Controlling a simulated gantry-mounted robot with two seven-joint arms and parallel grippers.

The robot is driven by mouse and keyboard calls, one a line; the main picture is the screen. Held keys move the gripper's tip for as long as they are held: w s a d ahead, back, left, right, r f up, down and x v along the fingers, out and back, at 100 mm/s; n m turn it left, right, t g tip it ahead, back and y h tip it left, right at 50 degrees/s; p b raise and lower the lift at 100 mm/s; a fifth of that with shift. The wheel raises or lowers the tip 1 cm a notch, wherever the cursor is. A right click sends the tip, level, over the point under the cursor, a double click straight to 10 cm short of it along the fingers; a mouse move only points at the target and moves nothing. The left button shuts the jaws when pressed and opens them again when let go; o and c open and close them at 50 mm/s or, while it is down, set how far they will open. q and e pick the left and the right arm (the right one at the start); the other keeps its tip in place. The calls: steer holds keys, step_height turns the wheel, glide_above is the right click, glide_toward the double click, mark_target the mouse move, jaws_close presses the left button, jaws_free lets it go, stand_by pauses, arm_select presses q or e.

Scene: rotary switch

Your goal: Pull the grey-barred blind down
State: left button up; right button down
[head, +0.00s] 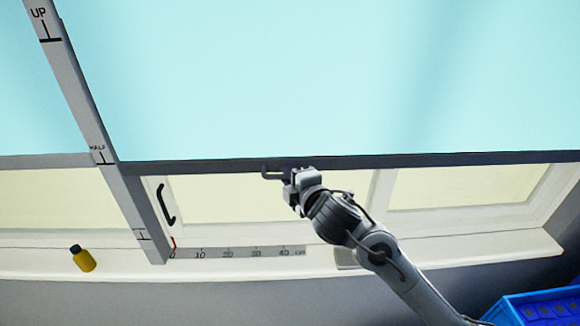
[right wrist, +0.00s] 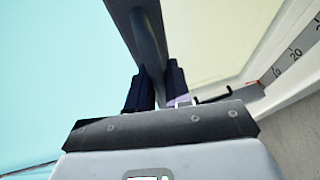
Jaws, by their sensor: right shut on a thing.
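The light-blue blind (head: 300,80) fills the upper part of the head view. Its dark grey bottom bar (head: 430,159) meets the marked post (head: 85,105) close to the HALF mark. A dark handle (head: 271,175) hangs at the bar. My right gripper (head: 289,181) is shut on the handle, just under the bar. In the right wrist view, the bar (right wrist: 130,25) and the curved handle (right wrist: 150,50) run down between the fingers (right wrist: 156,95), and the gripped part is partly hidden. My left gripper is not in view.
Below the bar are white-framed window panes with a black latch (head: 165,203). A ruler (head: 240,253) lies along the white sill, with a yellow bottle (head: 83,258) to its left. A blue crate (head: 535,308) stands at the lower right. Another blind (head: 40,110) hangs left of the post.

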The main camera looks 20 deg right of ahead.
step_height(320, 180, down, 27)
steer(key=b, duration=1.6)
steer(key=shift+r, duration=0.15)
steer(key=c, duration=1.3)
jaws_free()
steer(key=shift+o, duration=0.9)
